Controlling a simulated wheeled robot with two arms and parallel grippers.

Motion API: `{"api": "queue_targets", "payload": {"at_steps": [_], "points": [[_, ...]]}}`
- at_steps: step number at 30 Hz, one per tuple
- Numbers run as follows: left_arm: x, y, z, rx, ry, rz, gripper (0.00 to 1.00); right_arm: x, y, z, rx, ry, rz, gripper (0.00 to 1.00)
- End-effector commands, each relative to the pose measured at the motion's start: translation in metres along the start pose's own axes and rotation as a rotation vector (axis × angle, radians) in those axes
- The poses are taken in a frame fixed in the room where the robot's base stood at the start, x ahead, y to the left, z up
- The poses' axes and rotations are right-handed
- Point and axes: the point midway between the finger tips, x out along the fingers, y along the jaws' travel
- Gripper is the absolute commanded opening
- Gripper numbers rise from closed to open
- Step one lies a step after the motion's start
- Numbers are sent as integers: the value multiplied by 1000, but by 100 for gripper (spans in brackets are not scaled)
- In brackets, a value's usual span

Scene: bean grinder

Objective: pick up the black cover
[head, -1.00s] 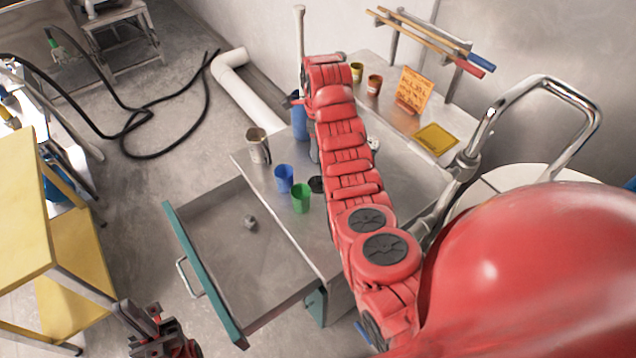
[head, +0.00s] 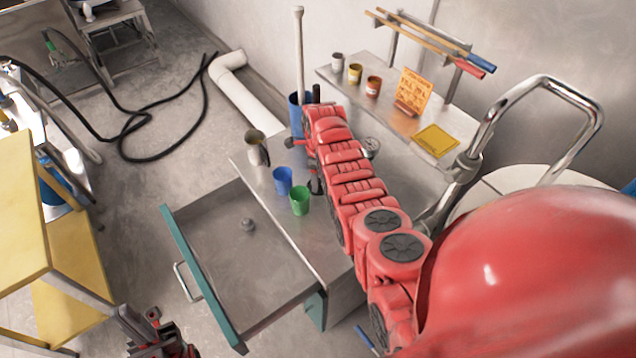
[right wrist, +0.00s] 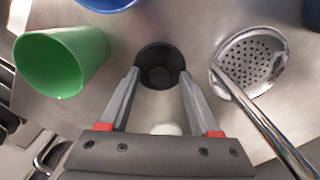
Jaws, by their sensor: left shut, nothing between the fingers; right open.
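The black cover (right wrist: 160,66) is a small round dark piece on the metal table, seen between and just beyond my right fingertips in the right wrist view. In the head view the cover (head: 316,187) shows only as a dark patch beside my right arm. My right gripper (right wrist: 158,74) is open and empty, with one finger on each side of the cover's near part; I cannot tell whether they touch it. My left gripper (head: 160,346) is shut and empty, low at the bottom left of the head view, away from the table.
A green cup (head: 300,201) and a blue cup (head: 283,181) stand left of the cover. A perforated metal strainer (right wrist: 250,66) lies close on its right in the wrist view. A metal pitcher (head: 257,150) stands behind.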

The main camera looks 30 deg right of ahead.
Motion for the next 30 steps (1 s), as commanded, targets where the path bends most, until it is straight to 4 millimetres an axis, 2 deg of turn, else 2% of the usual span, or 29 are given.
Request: {"api": "queue_targets", "payload": {"at_steps": [4, 12, 21, 23, 30], "points": [[2, 0, 0, 0, 0, 0, 0, 7, 1, 0, -1, 1, 2, 64], [2, 0, 0, 0, 0, 0, 0, 8, 1, 0, -1, 0, 0, 64], [2, 0, 0, 0, 0, 0, 0, 8, 0, 0, -1, 0, -1, 10], [2, 0, 0, 0, 0, 0, 0, 8, 0, 0, -1, 0, -1, 0], [2, 0, 0, 0, 0, 0, 0, 8, 0, 0, -1, 0, -1, 0]]}}
